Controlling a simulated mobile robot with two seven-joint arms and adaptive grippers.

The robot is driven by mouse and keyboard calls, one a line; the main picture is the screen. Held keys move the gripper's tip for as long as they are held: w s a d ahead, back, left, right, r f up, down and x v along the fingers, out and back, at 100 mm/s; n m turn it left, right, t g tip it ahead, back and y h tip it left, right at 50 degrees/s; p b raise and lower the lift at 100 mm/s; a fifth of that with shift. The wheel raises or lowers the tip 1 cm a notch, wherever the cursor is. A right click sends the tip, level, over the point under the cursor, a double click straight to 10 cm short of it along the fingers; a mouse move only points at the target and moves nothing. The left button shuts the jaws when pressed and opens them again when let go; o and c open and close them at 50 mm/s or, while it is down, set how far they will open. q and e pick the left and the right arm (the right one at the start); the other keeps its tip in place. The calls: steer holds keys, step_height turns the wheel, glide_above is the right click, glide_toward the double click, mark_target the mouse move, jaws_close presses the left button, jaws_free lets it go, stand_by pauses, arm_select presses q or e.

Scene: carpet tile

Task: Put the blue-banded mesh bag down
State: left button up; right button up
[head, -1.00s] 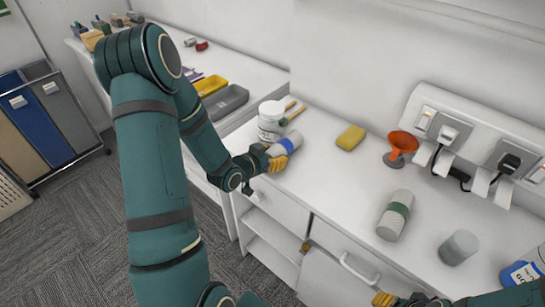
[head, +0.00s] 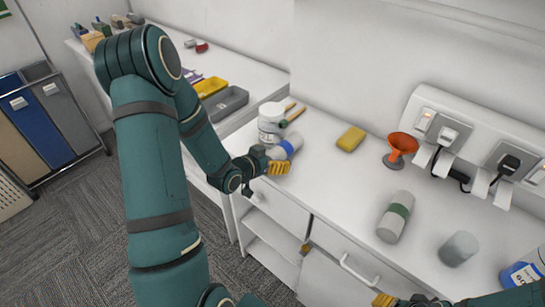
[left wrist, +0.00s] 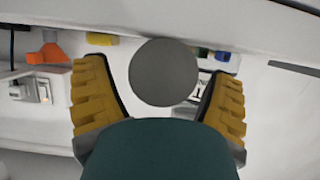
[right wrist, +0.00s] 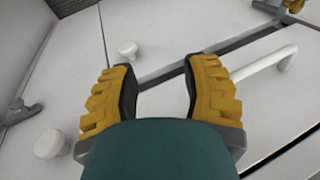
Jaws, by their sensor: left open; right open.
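The blue-banded mesh bag (head: 287,147) is a grey roll with a blue band, lying on the white counter (head: 330,190) beside a white jar (head: 271,115). My left gripper (head: 279,168) is open at its near end. In the left wrist view the bag's round grey end (left wrist: 163,72) shows between the spread fingers (left wrist: 158,95), with gaps on both sides. My right gripper (head: 383,300) is low at the counter's front edge; in the right wrist view its fingers (right wrist: 163,92) are open and empty, facing the drawer fronts.
A green-banded grey roll (head: 395,217), a grey cylinder (head: 459,248) and a blue-labelled bottle (head: 522,273) stand or lie to the right. The counter's middle is clear.

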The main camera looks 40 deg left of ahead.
arm_select(q)
steer(key=p+v, duration=0.4)
steer(key=v, duration=0.8)
